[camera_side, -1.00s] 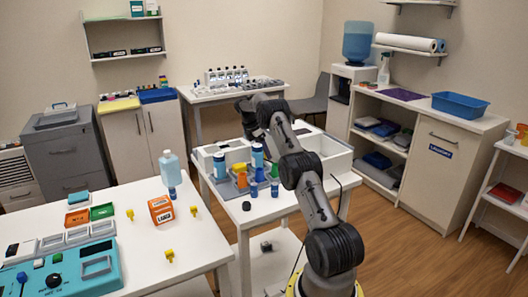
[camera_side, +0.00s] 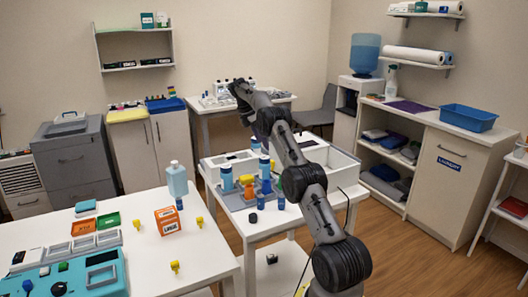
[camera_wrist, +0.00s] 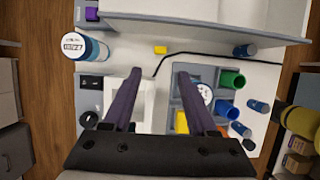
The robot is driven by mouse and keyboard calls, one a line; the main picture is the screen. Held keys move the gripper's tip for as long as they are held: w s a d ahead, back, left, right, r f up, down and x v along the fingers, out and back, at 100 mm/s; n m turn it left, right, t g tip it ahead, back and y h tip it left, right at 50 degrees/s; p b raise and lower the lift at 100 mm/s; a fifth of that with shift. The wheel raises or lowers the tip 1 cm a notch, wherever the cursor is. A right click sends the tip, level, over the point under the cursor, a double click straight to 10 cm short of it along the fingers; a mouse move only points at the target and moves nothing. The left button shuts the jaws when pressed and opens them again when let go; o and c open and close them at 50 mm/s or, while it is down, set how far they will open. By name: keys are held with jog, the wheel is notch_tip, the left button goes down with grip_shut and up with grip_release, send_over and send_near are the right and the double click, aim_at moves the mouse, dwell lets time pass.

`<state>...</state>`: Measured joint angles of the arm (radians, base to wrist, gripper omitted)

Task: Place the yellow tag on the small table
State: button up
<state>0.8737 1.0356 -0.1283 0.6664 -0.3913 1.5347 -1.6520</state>
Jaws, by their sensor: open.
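My gripper (camera_wrist: 159,74) is open, with two dark purple fingers apart and nothing between their tips in the wrist view. Just beyond the fingertips a small yellow tag-like piece (camera_wrist: 160,49) lies on a white surface, not touched. In the side view several small yellow pieces lie on the left white table; one yellow tag (camera_side: 199,221) is right of an orange box, another (camera_side: 137,226) left of it, and a third (camera_side: 175,267) nearer the front. A smaller white table (camera_side: 262,220) stands in the middle under my arm.
The middle table carries blue-capped bottles (camera_side: 226,178), coloured cups and a white bin (camera_side: 325,160). A black cable (camera_wrist: 190,54) runs beside the yellow piece. A grey tray (camera_wrist: 188,92) with cups is under the right finger. The orange box (camera_side: 168,220) stands on the left table.

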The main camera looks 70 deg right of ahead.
jog(key=w+a+r+m+t, duration=0.15)
jog(key=a+r, duration=0.35)
jog(key=a, duration=0.6)
jog(key=a+r+m+t, duration=0.15)
jog(key=a+r, duration=0.35)
jog(key=a, duration=0.5)
jog(key=w+a+r+m+t, duration=0.15)
jog(key=a+r, duration=0.35)
jog(key=a, duration=0.6)
jog(key=s+a+f+m+t+y, duration=0.1)
jog(key=s+a+f+m+t, duration=0.15)
jog(key=s+a, duration=0.95)
jog(key=s+a+f+m+t+y, duration=0.1)
jog(key=s+a+f+m+y, duration=0.1)
jog(key=s+a+f, duration=0.4)
jog(key=s+a, duration=0.2)
jog(key=a, duration=0.1)
jog(key=shift+f+t, duration=0.15)
jog(key=shift+t, duration=0.25)
